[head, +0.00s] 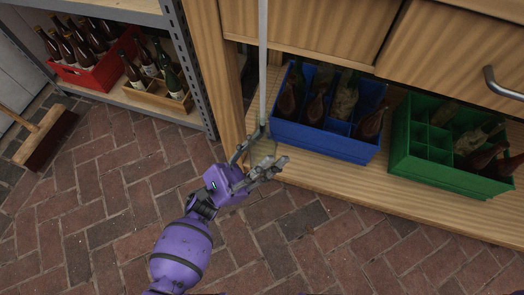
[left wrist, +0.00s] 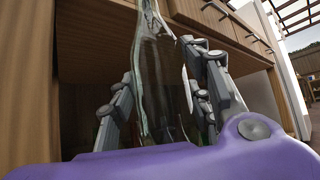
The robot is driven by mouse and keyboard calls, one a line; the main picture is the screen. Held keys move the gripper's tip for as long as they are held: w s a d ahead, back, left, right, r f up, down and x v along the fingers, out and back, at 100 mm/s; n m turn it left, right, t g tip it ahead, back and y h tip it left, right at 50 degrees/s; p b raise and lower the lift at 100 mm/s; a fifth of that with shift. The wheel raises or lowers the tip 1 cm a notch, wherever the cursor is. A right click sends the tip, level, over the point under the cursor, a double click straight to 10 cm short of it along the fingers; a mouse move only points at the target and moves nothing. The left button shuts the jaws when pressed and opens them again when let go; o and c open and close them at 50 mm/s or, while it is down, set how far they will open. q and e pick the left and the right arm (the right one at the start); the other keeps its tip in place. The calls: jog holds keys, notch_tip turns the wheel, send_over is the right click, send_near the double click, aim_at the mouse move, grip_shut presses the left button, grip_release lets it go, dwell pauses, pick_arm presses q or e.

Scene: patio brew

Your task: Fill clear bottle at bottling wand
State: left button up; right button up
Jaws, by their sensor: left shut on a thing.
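My left gripper (head: 258,165) is shut on a clear bottle (left wrist: 157,75), low in front of the wooden bench. In the left wrist view the bottle stands roughly upright between the fingers (left wrist: 160,105), its neck reaching the top edge. In the head view only a pale, see-through part of the bottle (head: 263,146) shows between the fingers. The bottling wand (head: 263,60), a thin pale tube, hangs from the top edge down to the bottle. I cannot tell whether its tip is inside the bottle, or any liquid level. My right gripper is out of view.
A blue crate (head: 322,142) with brown bottles stands on the bench's lower shelf, close right of the gripper. A green crate (head: 425,180) is further right. A metal rack at left holds a red crate (head: 88,80) and a wooden crate (head: 150,97).

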aim_at(260, 107)
pick_arm(q)
jog(key=shift+r+p, duration=1.25)
jog(key=shift+r, duration=0.95)
jog(key=shift+r+p, duration=1.05)
jog(key=shift+r, duration=0.75)
jog(key=shift+r+p, duration=1.05)
jog(key=shift+r, duration=0.7)
jog(key=shift+r+p, duration=0.95)
jog(key=shift+r, duration=0.65)
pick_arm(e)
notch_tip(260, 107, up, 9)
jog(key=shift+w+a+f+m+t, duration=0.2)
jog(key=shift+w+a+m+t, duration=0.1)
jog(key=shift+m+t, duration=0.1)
pick_arm(q)
jog(key=shift+r+p, duration=0.4)
jog(key=shift+r, duration=0.4)
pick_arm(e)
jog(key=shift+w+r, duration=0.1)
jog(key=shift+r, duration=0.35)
